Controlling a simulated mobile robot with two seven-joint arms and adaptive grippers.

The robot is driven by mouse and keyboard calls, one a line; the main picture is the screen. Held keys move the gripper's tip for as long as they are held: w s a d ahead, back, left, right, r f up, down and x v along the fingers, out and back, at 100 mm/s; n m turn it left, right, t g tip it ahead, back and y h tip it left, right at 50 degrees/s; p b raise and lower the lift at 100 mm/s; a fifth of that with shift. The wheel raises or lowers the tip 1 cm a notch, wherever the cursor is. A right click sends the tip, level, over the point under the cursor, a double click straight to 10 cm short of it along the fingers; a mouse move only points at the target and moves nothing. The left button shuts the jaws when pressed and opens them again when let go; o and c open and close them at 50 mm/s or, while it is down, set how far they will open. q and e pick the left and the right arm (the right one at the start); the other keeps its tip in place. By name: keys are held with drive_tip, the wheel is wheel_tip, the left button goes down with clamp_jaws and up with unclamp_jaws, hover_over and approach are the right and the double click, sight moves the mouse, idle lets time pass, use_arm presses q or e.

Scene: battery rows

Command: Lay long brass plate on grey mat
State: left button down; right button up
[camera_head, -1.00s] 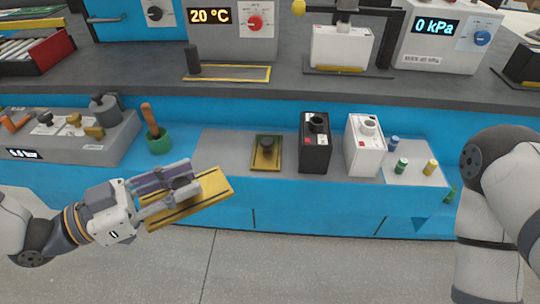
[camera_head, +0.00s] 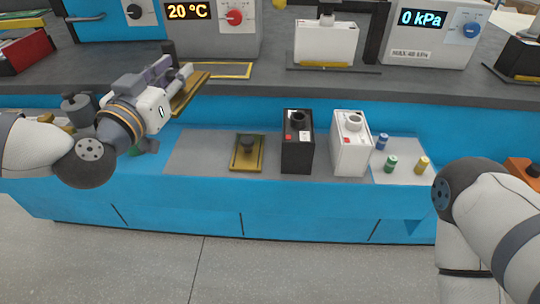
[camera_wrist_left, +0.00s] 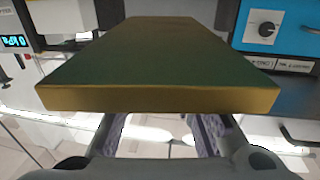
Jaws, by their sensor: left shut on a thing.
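The long brass plate (camera_head: 190,92) is in my left gripper (camera_head: 180,78), held up in front of the upper bench at the left. In the left wrist view the plate (camera_wrist_left: 160,65) fills the middle, with the fingers below and partly hidden by it. A flat grey mat (camera_head: 195,152) lies on the blue lower ledge, right of and below the gripper. A short brass plate with a dark knob (camera_head: 248,152) is on it. Of my right arm only links show at the right; its gripper is out of view.
A black battery block (camera_head: 297,145) and a white one (camera_head: 350,145) stand right of the short plate. Several small coloured cells stand on a pale pad (camera_head: 405,178). A yellow-edged rectangle (camera_head: 222,75) lies on the upper bench close by the held plate.

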use_arm(q)
drive_tip(key=shift+w+d+r+n+y+b, duration=0.1)
drive_tip(key=shift+w+r+n+y+b, duration=0.1)
drive_tip(key=shift+w+n+y, duration=0.35)
drive_tip(key=shift+w+r+n+y+b, duration=0.1)
drive_tip(key=shift+w+n+y+b, duration=0.2)
drive_tip(key=shift+w+y, duration=0.35)
drive_tip(key=shift+w+r, duration=0.2)
drive_tip(key=shift+r, duration=0.1)
wheel_tip(320, 180, down, 18)
drive_tip(key=b, duration=0.4)
drive_tip(key=shift+r, duration=0.1)
use_arm(e)
drive_tip(key=s+f+g, duration=0.1)
drive_tip(key=s+f, duration=0.2)
drive_tip(key=f, duration=0.2)
drive_tip(key=shift+s, duration=0.35)
drive_tip(key=shift+f, duration=0.1)
use_arm(q)
drive_tip(key=shift+f, duration=0.2)
drive_tip(key=c, duration=1.4)
unclamp_jaws()
drive_tip(key=shift+o, duration=0.4)
drive_tip(key=shift+r, duration=0.1)
